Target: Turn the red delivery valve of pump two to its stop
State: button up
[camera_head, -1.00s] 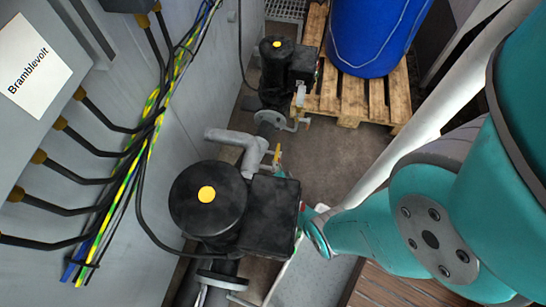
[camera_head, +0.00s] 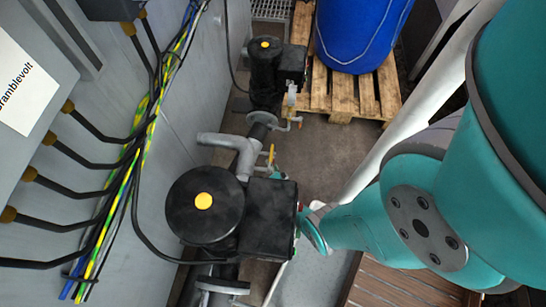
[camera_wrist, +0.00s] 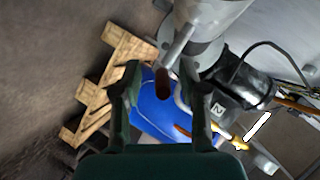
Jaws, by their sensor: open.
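In the wrist view my gripper (camera_wrist: 163,98) is open, with its two dark green fingers apart. A dark red handle end (camera_wrist: 163,84) shows in the gap between the fingers; I cannot tell whether they touch it. A grey rod joins it to a grey pipe body (camera_wrist: 205,20). A black pump box (camera_wrist: 235,90) beside it carries a white label (camera_wrist: 217,109) that reads like a sideways 2 or an N. In the head view the near black pump (camera_head: 205,222) with a yellow cap hides most of my gripper and the red handle.
A yellow lever (camera_head: 271,155) stands behind the near pump. A second pump (camera_head: 264,75) is farther back. A blue barrel (camera_head: 362,30) stands on a wooden pallet (camera_head: 340,100). Cables (camera_head: 130,165) run along the left wall. Bare floor (camera_head: 325,150) lies between pump and pallet.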

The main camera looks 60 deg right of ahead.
jog(key=v, duration=1.2)
jog(key=shift+f, duration=0.1)
jog(key=shift+c, duration=0.2)
